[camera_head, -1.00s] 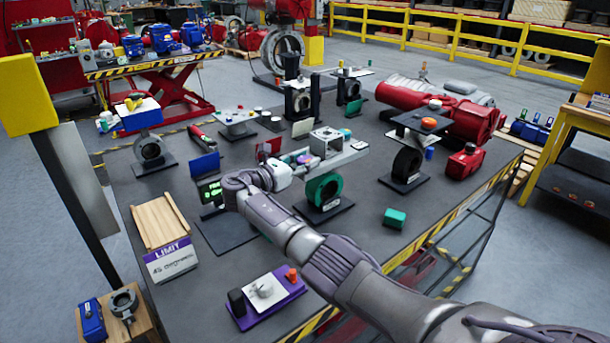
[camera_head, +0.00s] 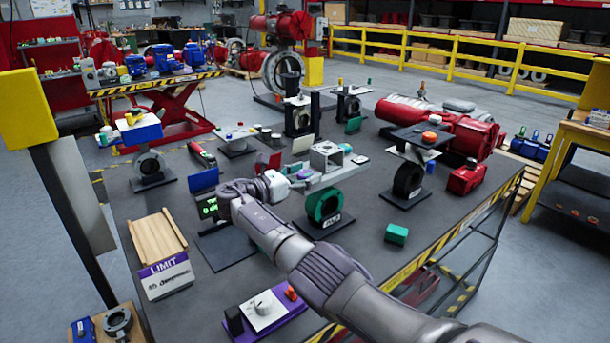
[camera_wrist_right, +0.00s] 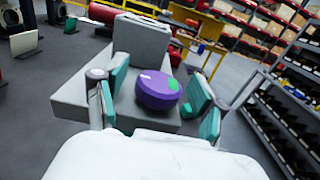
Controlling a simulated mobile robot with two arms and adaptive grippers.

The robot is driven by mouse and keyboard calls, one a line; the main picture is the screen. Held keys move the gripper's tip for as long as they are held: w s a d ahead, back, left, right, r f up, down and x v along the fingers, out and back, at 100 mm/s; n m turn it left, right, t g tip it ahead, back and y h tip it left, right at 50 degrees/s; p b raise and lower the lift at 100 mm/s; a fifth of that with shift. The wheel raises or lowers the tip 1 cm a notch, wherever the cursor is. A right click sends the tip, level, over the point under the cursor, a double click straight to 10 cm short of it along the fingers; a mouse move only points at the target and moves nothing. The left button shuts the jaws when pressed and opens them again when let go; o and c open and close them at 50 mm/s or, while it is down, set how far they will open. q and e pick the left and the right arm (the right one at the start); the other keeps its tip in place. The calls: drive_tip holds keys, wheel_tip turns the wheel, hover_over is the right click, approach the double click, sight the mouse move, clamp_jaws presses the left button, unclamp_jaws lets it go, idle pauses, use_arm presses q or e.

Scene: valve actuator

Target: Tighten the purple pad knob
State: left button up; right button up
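In the head view the knob (camera_head: 304,173) shows as a small purple spot at the tip of my right gripper (camera_head: 287,181). In the right wrist view my right gripper (camera_wrist_right: 158,86) is open, with a teal-padded finger on each side of the knob. Gaps show between the pads and the knob. My left gripper is not in view.
A blue panel (camera_head: 203,180) and a small display (camera_head: 208,208) stand left of my gripper. A green block (camera_head: 396,234) lies at the right, with bare table around it.

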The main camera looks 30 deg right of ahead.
drive_tip(key=shift+f, duration=0.1)
drive_tip(key=a, duration=1.2)
drive_tip(key=shift+s, duration=0.4)
